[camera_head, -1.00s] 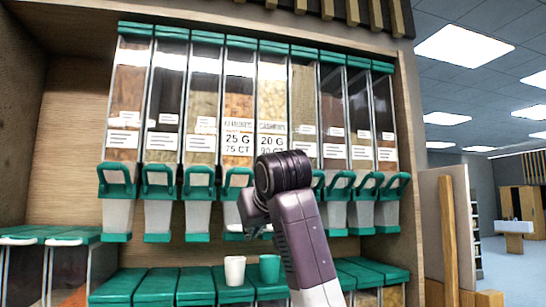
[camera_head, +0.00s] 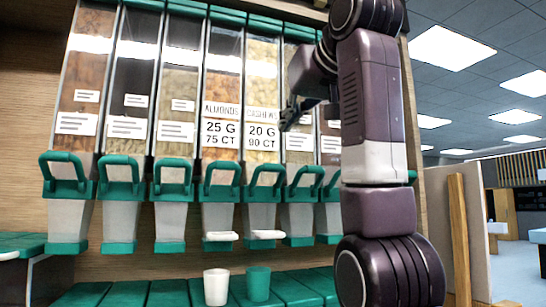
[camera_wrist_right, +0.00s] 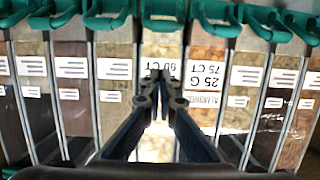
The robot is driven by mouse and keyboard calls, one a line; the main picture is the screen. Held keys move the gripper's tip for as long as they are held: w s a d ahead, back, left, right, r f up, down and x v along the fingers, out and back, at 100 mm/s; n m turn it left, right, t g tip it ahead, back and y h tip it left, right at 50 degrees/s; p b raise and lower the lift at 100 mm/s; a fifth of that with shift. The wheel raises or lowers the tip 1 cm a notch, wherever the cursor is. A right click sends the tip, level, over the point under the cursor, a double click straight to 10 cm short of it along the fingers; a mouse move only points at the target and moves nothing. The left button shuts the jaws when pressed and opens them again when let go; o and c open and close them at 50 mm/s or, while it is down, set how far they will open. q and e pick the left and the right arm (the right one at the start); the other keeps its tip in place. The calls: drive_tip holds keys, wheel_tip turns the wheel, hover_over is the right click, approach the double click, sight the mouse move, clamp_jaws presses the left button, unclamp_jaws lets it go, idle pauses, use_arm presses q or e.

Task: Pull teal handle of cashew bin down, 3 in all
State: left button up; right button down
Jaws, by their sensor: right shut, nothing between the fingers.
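The cashew bin (camera_head: 262,65) is a clear upright dispenser of pale nuts, with a white label reading "20 G, 90 CT". Its teal handle (camera_head: 266,168) is a loop on the bin's lower front and looks raised. My right gripper (camera_head: 289,117) is in front of the bins, above the handle and near the right edge of the cashew label. In the right wrist view the gripper (camera_wrist_right: 161,78) is shut and empty, over the cashew bin's label. There the cashew handle (camera_wrist_right: 165,18) is at the top edge, apart from the fingertips. My left gripper is not in view.
The almond bin (camera_head: 222,75) stands directly left of the cashew bin, its teal handle (camera_head: 221,170) close by. More bins line both sides. A white cup (camera_head: 216,287) and a teal cup (camera_head: 258,284) stand below. My right arm hides the rightmost bins.

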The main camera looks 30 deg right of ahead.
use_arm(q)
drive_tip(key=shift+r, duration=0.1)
use_arm(e)
drive_tip(key=p, duration=0.5)
hover_over(274, 166)
drive_tip(key=w, duration=0.2)
wheel_tip(274, 166, down, 2)
drive_tip(key=shift+s+d+f, duration=0.1)
drive_tip(key=shift+d+f, duration=0.05)
drive_tip(key=shift+f, duration=0.35)
drive_tip(key=shift+s+d+f, duration=0.1)
drive_tip(key=shift+f, duration=0.4)
drive_tip(key=shift+s+a+f, duration=0.2)
drive_tip(key=shift+s+f, duration=0.45)
drive_tip(key=shift+s, duration=0.05)
drive_tip(key=shift+s+f, duration=0.1)
drive_tip(key=shift+f, duration=0.05)
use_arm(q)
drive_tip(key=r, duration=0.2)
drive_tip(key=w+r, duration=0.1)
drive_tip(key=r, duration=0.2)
use_arm(e)
drive_tip(key=shift+f, duration=0.15)
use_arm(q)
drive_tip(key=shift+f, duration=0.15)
